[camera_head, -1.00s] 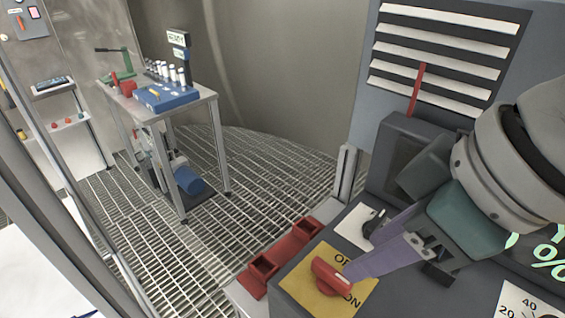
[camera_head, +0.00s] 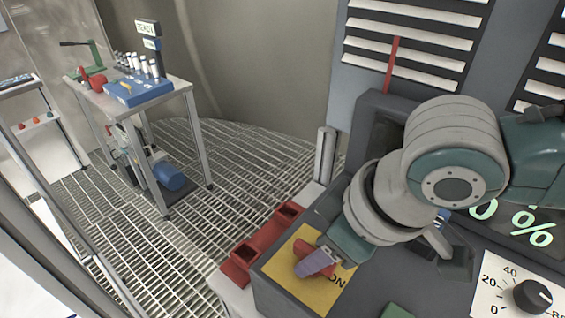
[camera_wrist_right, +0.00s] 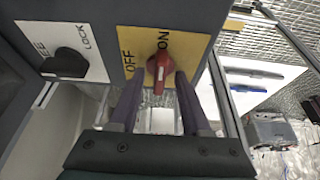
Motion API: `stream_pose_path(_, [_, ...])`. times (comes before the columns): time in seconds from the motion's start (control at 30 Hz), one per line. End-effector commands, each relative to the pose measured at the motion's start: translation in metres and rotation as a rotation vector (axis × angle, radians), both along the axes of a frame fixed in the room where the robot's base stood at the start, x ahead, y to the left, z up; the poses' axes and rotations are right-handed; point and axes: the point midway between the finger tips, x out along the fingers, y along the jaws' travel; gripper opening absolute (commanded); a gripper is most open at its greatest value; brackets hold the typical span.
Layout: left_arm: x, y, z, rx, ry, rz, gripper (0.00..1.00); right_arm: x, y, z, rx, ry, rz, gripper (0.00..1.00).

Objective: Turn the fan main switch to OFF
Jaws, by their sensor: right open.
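The fan main switch (camera_head: 303,250) is a red rotary handle on a yellow plate (camera_head: 281,272) marked OFF and ON, on top of a dark console. In the right wrist view the switch (camera_wrist_right: 159,72) lies ahead of and between my fingertips, with one end by the ON mark. My right gripper (camera_head: 312,266) is over the switch, partly hiding it and the OFF mark in the head view. Its jaws (camera_wrist_right: 157,84) are open, one purple finger on each side of the handle. I cannot tell whether they touch it. My left gripper is not in view.
A LOCK-marked black knob (camera_wrist_right: 66,63) is beside the yellow plate. A dial (camera_head: 532,296) and a green percent display (camera_head: 515,230) are on the right. A red bracket (camera_head: 262,240) lies along the console. A worktable (camera_head: 180,88) stands at the left on grating.

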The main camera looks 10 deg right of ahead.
Motion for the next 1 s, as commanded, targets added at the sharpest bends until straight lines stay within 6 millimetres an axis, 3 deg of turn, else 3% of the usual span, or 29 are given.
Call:
stream_pose_path(0.17, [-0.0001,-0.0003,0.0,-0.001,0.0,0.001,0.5,0.0,0.0,0.0002,0.0,0.0,0.0,0.45])
stream_pose_path(0.57, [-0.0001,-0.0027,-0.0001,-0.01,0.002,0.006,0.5,-0.0002,-0.0002,0.0003,0.0,0.0,0.0,0.0])
stream_pose_path(1.0, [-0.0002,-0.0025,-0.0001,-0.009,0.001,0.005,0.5,-0.0003,-0.0001,0.0004,0.0,0.001,0.002,0.0])
